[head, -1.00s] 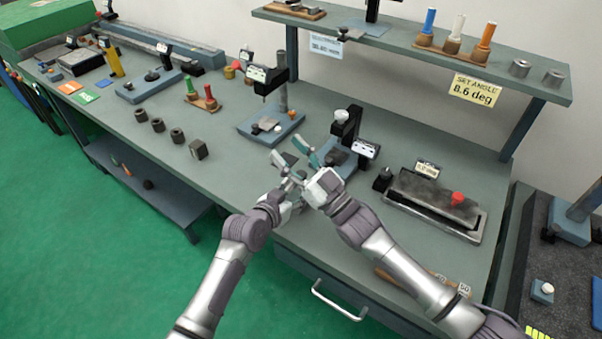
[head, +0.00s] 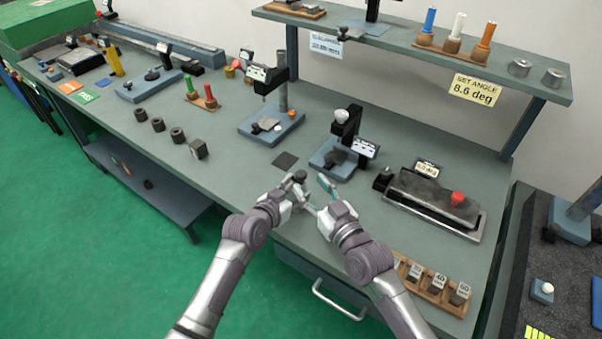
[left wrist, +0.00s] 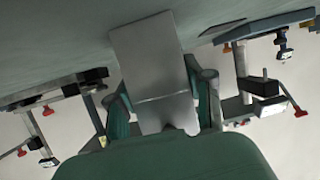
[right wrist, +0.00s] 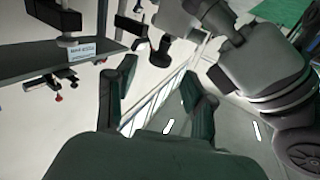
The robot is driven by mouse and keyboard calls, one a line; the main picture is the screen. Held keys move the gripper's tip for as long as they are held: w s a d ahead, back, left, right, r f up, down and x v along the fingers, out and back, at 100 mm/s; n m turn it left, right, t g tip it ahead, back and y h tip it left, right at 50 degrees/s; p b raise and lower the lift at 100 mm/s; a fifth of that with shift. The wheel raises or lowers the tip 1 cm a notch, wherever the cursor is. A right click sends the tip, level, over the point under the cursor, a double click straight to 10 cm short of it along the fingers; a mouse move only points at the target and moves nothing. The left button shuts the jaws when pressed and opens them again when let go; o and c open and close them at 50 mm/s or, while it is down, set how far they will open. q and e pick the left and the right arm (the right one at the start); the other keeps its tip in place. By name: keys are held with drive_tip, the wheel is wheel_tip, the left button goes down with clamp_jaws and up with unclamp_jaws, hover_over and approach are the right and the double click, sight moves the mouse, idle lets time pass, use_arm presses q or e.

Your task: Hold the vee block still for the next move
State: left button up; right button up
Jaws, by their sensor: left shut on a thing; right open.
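The vee block (left wrist: 155,65) is a grey metal block with a small notch at its near end. In the left wrist view it sits between the green fingers of my left gripper (left wrist: 160,108), which is shut on it. In the head view my left gripper (head: 299,184) is above the bench's front part, and a small dark piece shows at its fingertips. My right gripper (head: 317,196) is close beside it on the right, open. In the right wrist view its fingers (right wrist: 160,105) are apart with nothing between them.
A dark square pad (head: 286,160) lies on the bench just beyond the grippers. A blue-based gauge stand (head: 330,158) stands behind my right gripper. A long grey fixture with a red knob (head: 457,198) and a wooden rack (head: 433,287) lie to the right.

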sight(304, 178)
drive_tip(key=x, duration=0.5)
drive_tip(key=shift+w+a, duration=0.1)
drive_tip(key=shift+w, duration=0.05)
clamp_jaws()
